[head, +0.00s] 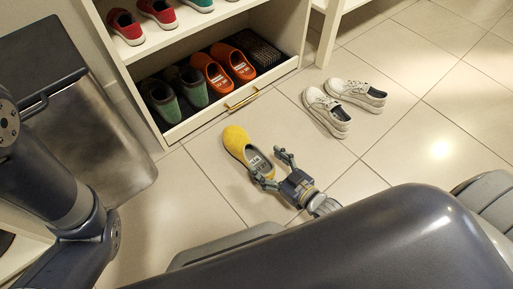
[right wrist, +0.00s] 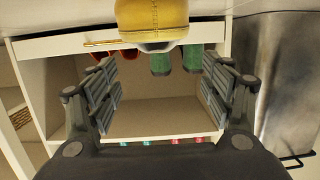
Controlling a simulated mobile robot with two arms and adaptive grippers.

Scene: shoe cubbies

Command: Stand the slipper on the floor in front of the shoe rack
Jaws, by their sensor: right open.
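The yellow slipper (head: 236,140) is on the floor in front of the shoe rack (head: 187,132), sole down as far as I can tell, with its toe toward the rack. In the right wrist view the slipper (right wrist: 152,18) shows at the top edge, partly cut off, beyond the fingers. My right gripper (head: 268,163) is open at the heel end of the slipper, its fingers apart and nothing held between them. I cannot tell whether a finger touches the slipper. My left arm shows at the left, but its gripper is out of view.
The rack's low compartment holds dark green shoes (head: 175,93) and orange shoes (head: 223,68); red shoes (head: 142,20) are above. White sneakers (head: 343,103) stand on the floor to the right. A grey metal bin (head: 95,140) is at the left. Tiles between slipper and sneakers are clear.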

